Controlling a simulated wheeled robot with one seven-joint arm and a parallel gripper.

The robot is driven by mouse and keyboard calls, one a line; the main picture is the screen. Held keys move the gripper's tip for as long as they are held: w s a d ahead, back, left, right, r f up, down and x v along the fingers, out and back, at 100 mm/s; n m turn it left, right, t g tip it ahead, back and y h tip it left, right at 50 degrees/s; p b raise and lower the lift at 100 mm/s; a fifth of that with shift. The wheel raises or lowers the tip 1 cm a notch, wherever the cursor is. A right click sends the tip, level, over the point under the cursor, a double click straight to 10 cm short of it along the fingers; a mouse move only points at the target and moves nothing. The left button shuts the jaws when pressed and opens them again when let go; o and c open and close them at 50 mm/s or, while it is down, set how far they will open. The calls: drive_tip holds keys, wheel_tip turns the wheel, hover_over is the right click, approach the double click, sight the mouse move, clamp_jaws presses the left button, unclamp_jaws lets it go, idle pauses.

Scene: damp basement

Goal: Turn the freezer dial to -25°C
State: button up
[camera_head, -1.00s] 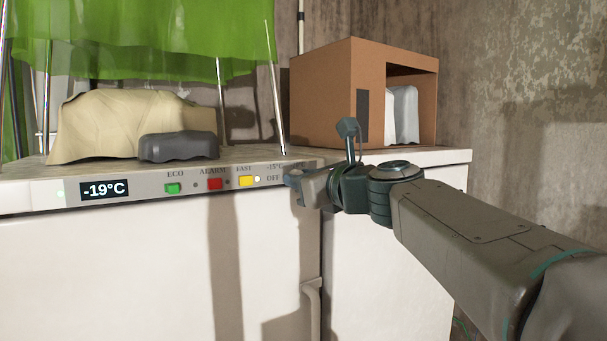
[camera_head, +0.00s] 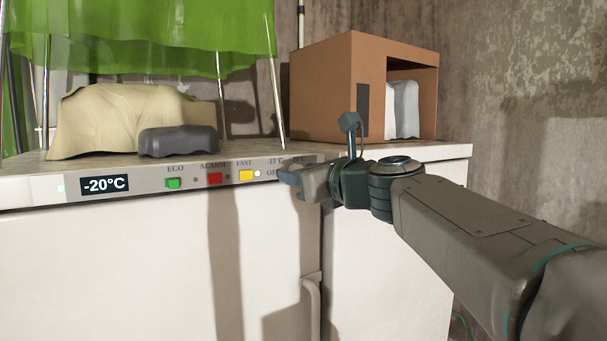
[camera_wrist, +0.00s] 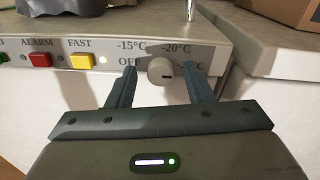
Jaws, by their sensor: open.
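The freezer (camera_head: 140,250) is white, with a control strip along its top front edge. Its display (camera_head: 104,184) reads -20°C. In the wrist view the round pale dial (camera_wrist: 161,71) sits on the strip, with a dark mark on its face. The labels -15°C, -20°C (camera_wrist: 176,48) and OFF surround it, and the label at its right is partly hidden by a finger. My gripper (camera_wrist: 158,80) is open, with one finger on each side of the dial; I cannot tell whether they touch it. In the head view my gripper (camera_head: 287,178) hides the dial.
Green (camera_head: 173,183), red (camera_head: 214,179) and yellow (camera_head: 246,175) buttons line the strip. A beige covered lump (camera_head: 110,115) and a dark grey block (camera_head: 178,141) lie on top. A cardboard box (camera_head: 320,95) stands on the white unit at right. Green cloth hangs above.

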drive_tip(key=b+v, duration=0.3)
drive_tip(key=v, duration=1)
drive_tip(key=shift+s+d, duration=0.25)
drive_tip(key=shift+d, duration=0.05)
drive_tip(key=s+f+n+g+h+b, duration=0.1)
drive_tip(key=s+f+n+g+h, duration=0.15)
drive_tip(key=f+n, duration=0.7)
drive_tip(key=s+f+n+g+h+b, duration=0.1)
drive_tip(key=f+n+g+h, duration=0.2)
drive_tip(key=f, duration=1.2)
drive_tip(key=s+d+f+n+g+h, duration=0.2)
drive_tip(key=s+d+f+n, duration=0.1)
drive_tip(key=s+f+n, duration=0.2)
drive_tip(key=s+d+f+n+g+h, duration=0.2)
drive_tip(key=s+d+f+n+g, duration=0.1)
drive_tip(key=f+n, duration=0.7)
wheel_tip(320, 180, down, 4)
drive_tip(key=s+d, duration=0.1)
drive_tip(key=s, duration=0.1)
drive_tip(key=shift+s+d+b, duration=0.3)
drive_tip(key=shift+s+b, duration=0.1)
drive_tip(key=shift+h, duration=0.25)
